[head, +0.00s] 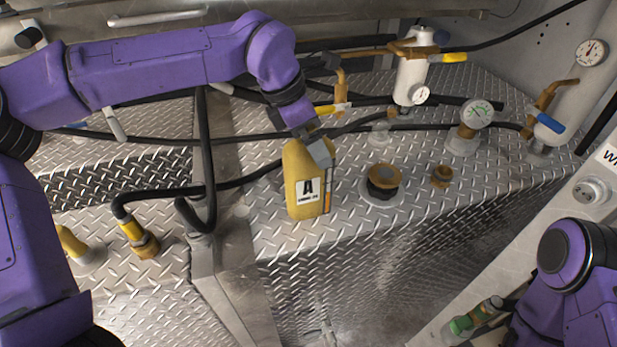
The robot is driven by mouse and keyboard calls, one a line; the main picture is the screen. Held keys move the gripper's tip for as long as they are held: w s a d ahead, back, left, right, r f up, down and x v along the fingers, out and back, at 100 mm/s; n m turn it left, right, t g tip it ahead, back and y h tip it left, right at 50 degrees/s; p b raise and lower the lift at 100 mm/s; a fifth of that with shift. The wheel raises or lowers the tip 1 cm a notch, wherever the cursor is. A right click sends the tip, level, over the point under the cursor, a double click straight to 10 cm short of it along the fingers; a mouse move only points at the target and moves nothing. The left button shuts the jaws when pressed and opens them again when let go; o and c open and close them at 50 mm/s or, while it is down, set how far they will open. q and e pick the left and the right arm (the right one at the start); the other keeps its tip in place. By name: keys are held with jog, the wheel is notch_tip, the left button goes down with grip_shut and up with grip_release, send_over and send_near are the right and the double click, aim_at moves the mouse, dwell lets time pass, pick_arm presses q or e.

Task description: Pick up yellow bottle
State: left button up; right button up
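The yellow bottle (305,182) has a white label with a black "A". It appears upright on the diamond-plate deck, near its front edge. My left arm reaches in from the left, and my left gripper (314,146) is at the bottle's top, with a grey finger overlapping its upper right side. The bottle's neck and handle are hidden by the gripper, and I cannot tell whether the fingers are closed on it. Only purple links of my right arm show at the lower right; its gripper is out of view.
Black hoses (206,150) cross the deck left of and behind the bottle. A brass-topped cap (384,176) stands to its right.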

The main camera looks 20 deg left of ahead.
pick_arm(q)
jog(key=shift+w, duration=0.1)
grip_shut()
